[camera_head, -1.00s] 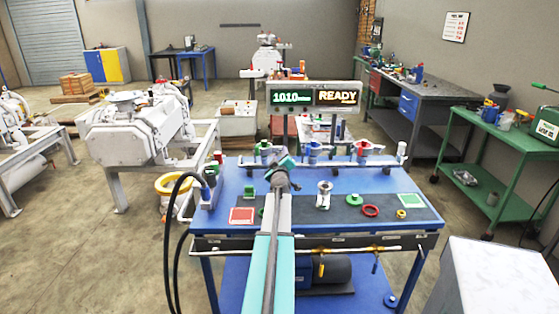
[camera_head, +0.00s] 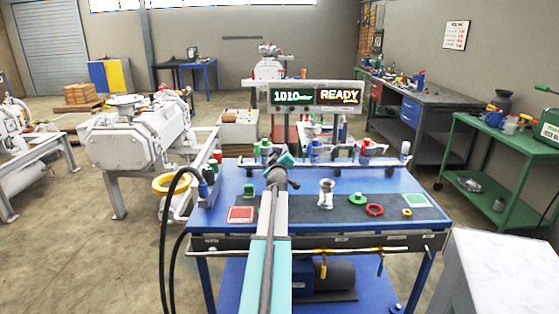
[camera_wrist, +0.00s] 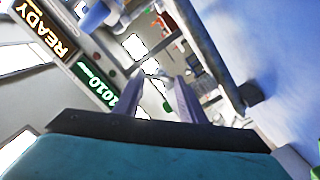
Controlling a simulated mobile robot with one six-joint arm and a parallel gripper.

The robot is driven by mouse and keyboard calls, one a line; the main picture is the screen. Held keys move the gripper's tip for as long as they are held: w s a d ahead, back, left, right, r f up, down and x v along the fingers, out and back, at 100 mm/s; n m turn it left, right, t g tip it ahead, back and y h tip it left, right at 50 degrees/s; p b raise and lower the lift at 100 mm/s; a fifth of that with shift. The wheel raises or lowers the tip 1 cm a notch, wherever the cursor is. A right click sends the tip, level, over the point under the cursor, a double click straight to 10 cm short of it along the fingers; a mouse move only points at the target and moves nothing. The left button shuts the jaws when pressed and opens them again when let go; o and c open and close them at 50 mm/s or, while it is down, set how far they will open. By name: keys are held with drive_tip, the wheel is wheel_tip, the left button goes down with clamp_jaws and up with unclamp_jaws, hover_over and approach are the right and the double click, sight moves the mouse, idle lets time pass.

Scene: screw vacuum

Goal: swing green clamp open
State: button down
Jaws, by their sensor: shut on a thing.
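My gripper (camera_head: 284,160) is at the back of the blue workbench (camera_head: 400,178), beside the rail of small valves. A green-topped fitting (camera_head: 264,149) stands on that rail just left of my gripper in the head view. The green clamp itself cannot be clearly told apart there; my teal wrist covers part of the area. In the wrist view my two grey fingers (camera_wrist: 160,95) reach forward. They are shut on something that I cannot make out. A small green block (camera_head: 249,190) lies on the bench left of my arm.
A display (camera_head: 317,95) reading 1010 and READY stands behind the rail. A white flanged fitting (camera_head: 326,193), a green part (camera_head: 357,198) and a red ring (camera_head: 375,209) lie on the bench mat right of my arm. Black hoses (camera_head: 165,225) loop at the left.

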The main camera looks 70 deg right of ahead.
drive_tip(key=b, duration=0.3)
drive_tip(key=shift+s+r, duration=0.1)
drive_tip(key=shift+r, duration=0.15)
drive_tip(key=shift+r, duration=0.15)
idle(1.0)
drive_tip(key=c, duration=1.4)
unclamp_jaws()
drive_tip(key=shift+a, duration=0.15)
drive_tip(key=shift+f, duration=0.25)
drive_tip(key=shift+a, duration=0.15)
drive_tip(key=v, duration=1.3)
drive_tip(key=shift+a, duration=0.25)
